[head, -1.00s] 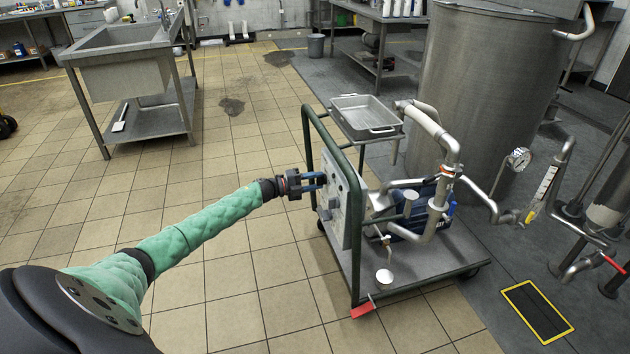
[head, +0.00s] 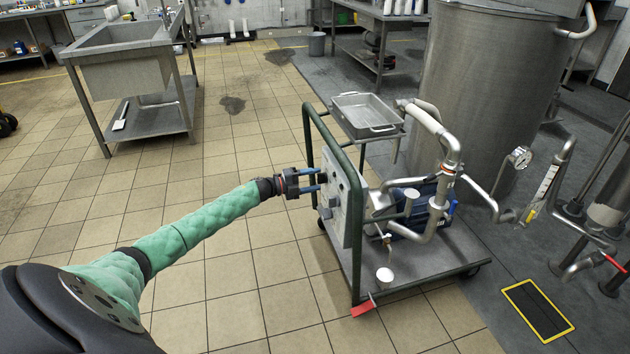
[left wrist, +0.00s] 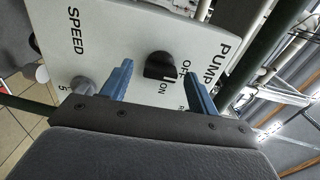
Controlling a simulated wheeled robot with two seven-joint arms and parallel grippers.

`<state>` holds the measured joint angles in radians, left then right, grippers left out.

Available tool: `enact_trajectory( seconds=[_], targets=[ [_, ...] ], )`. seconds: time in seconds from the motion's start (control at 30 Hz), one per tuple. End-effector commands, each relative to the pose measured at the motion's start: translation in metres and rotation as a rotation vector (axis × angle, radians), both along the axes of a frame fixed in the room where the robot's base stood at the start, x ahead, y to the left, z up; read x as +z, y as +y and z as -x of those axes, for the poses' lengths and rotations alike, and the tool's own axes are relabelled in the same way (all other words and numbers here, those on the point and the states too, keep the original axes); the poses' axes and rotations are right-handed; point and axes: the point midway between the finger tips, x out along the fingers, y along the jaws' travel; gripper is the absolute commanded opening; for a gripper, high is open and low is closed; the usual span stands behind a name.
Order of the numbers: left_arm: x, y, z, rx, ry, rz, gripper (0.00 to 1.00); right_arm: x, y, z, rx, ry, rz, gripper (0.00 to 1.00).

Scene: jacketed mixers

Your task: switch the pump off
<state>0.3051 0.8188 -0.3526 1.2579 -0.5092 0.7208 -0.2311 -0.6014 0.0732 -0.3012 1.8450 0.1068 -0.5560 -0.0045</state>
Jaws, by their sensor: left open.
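The pump's control panel (head: 344,200) stands upright on the cart; in the left wrist view the panel (left wrist: 105,28) shows tilted, with the words PUMP and SPEED. A black rotary switch (left wrist: 160,66) sits by the OFF and ON labels. A short white mark shows at its edge, between those labels; its exact setting is hard to tell. My left gripper (head: 318,181) is open and empty in front of the panel. In the left wrist view its blue fingers (left wrist: 158,88) stand apart on either side of the switch; contact cannot be told. My right gripper is not in view.
A grey SPEED knob (left wrist: 82,86) is close beside one finger. The cart's green frame (head: 352,270) rises around the panel. The blue pump (head: 412,222), pipes (head: 447,175) and a steel tray (head: 365,115) lie beyond. Tiled floor (head: 235,285) on the left is clear.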

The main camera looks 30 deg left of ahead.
Motion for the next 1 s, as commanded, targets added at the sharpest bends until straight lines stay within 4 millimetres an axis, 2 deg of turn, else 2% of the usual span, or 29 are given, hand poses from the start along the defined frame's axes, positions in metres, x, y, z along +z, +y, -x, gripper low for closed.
enact_trajectory(
  seconds=[0.2,0.43,0.6,1.0],
  targets=[
    [-0.001,0.021,0.025,0.0,0.001,-0.001,0.6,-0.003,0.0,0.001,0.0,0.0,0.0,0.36],
    [-0.001,0.039,0.045,0.001,0.001,-0.001,0.6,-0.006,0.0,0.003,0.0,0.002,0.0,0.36],
    [0.0,0.044,0.051,0.0,0.0,0.0,0.6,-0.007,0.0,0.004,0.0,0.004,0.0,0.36],
    [0.0,0.045,0.052,0.0,0.0,0.0,0.6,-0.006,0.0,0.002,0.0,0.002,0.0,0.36]
  ],
)
